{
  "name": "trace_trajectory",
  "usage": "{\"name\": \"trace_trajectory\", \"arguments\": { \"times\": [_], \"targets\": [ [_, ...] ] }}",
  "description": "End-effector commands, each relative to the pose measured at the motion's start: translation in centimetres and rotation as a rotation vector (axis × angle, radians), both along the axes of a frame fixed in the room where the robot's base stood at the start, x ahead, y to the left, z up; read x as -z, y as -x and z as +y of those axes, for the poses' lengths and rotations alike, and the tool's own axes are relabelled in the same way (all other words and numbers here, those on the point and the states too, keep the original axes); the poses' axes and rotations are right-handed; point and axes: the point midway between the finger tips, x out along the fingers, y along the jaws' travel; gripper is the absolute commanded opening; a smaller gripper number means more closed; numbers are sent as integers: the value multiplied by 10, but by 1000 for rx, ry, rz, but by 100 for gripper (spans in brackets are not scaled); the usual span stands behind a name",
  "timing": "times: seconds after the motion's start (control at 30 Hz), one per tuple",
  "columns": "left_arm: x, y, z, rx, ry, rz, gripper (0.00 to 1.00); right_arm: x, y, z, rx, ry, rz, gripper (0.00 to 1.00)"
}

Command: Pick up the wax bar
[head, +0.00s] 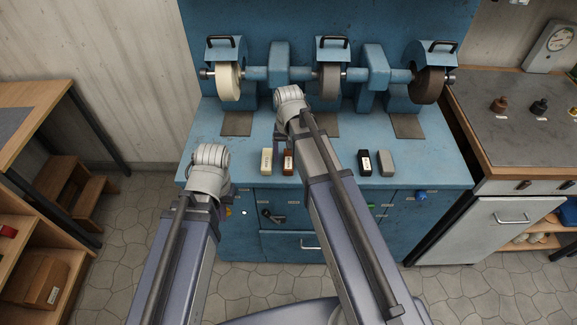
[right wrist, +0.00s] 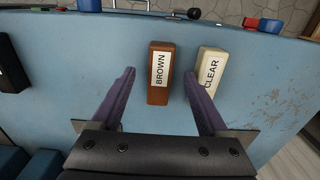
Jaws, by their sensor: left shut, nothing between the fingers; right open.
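Several wax bars lie on the blue bench in the head view: a cream one (head: 266,161), a brown one (head: 288,162), a black one (head: 365,162) and a grey one (head: 387,163). In the right wrist view the brown bar (right wrist: 160,88), labelled BROWN, appears between the fingers of my open right gripper (right wrist: 160,73), with a gap on each side. The cream bar (right wrist: 209,66), labelled CLEAR, is close beside the right-hand finger. In the head view my right wrist hides its fingers. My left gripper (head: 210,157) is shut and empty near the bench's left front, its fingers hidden.
Three wheels, cream (head: 229,82), grey (head: 328,81) and dark (head: 428,85), stand along the back of the blue bench (head: 440,165). A worktop (head: 520,140) with small bottles adjoins on the right. Wooden steps (head: 75,193) stand at left.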

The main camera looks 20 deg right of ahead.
Motion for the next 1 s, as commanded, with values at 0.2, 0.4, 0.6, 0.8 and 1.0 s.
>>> {"name": "trace_trajectory", "arguments": {
  "times": [0.2,0.4,0.6,0.8,1.0],
  "targets": [
    [23,0,0,0,0,0,0,23,0,0,0,0,0,78],
    [21,0,0,0,0,0,0,21,0,0,-1,0,0,78],
    [21,0,0,0,0,0,0,21,0,0,-1,0,0,57],
    [21,0,0,0,0,0,0,21,0,0,-1,0,0,35],
    [21,0,0,0,0,0,0,21,0,0,-1,0,0,12]
  ]
}}
